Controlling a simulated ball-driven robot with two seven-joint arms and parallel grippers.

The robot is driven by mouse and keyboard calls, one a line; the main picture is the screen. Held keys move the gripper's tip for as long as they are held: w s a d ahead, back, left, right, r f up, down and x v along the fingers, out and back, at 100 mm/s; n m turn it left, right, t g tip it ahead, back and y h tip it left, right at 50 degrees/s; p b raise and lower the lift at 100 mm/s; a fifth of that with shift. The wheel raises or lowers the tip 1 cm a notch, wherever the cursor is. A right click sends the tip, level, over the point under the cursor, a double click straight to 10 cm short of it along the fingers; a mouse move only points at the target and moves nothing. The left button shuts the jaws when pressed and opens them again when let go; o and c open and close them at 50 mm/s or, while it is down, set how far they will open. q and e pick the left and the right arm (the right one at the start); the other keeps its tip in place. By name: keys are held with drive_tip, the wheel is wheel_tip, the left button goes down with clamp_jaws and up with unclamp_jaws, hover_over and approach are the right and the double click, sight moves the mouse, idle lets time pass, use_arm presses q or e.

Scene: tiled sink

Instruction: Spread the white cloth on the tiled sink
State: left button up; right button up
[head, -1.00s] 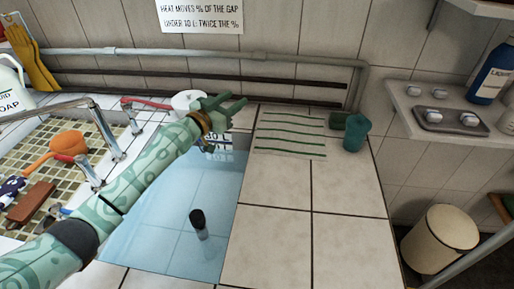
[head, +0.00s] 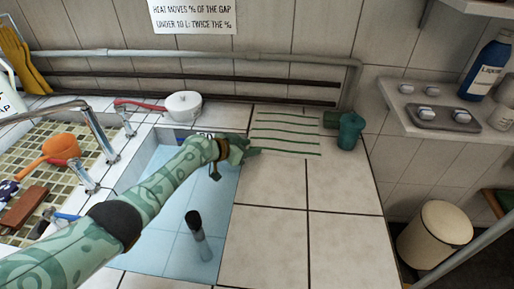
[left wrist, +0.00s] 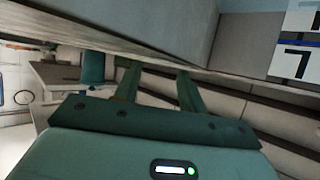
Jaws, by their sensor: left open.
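The white cloth (head: 287,132) with green stripes lies flat on the tiled top (head: 265,230), towards the back and to the right of the sink basin (head: 160,245). Its pale ground blends with the tiles, so its edges are hard to make out. My left gripper (head: 246,151) is at the cloth's left side, by the basin's right edge. I cannot tell whether it touches the cloth. In the left wrist view the two fingers (left wrist: 157,80) stand apart with nothing seen between them. My right gripper is in neither view.
A teal cup (head: 350,131) stands just right of the cloth. A black-topped cylinder (head: 195,228) stands in the basin. Taps (head: 100,130) are at the left. The front tiles are clear.

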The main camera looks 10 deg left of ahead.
use_arm(q)
drive_tip(key=shift+w+d+f, duration=0.25)
drive_tip(key=shift+w+d, duration=0.1)
drive_tip(key=shift+w, duration=0.05)
drive_tip(key=shift+f, duration=0.1)
drive_tip(key=shift+f, duration=0.1)
clamp_jaws()
drive_tip(key=shift+w+r, duration=0.1)
drive_tip(key=shift+r, duration=2.25)
